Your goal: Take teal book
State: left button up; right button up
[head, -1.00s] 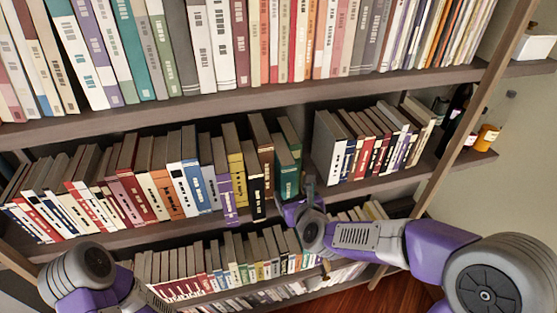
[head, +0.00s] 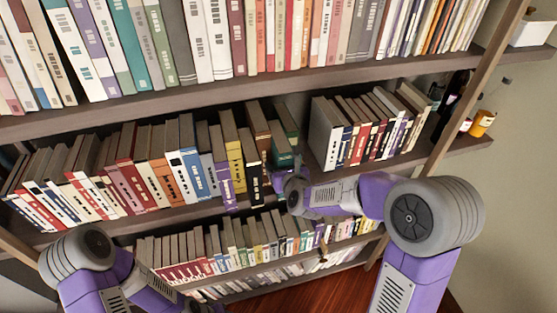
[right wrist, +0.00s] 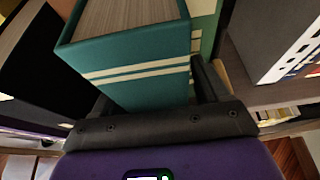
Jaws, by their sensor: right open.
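The teal book (head: 282,153) stands on the middle shelf, at the right end of the long row. In the right wrist view the teal book (right wrist: 140,65) fills the middle, with two pale bands on its spine and its page block on top. My right gripper (right wrist: 155,88) is open, with one finger on each side of the lower part of the book. In the head view the right gripper (head: 290,175) is at the shelf edge and covers the book's lower spine. My left arm is at the lower left; its gripper is not in view.
A black book (head: 254,178) stands just left of the teal book. Another green book (right wrist: 206,25) shows behind it. The upper shelf (head: 150,108) runs above. Bottles (head: 481,123) stand at the far right.

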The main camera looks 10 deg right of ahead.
grip_shut()
jog(key=shift+w+r, duration=0.1)
jog(key=shift+r, duration=0.1)
dwell(0.5)
jog(key=shift+r, duration=0.1)
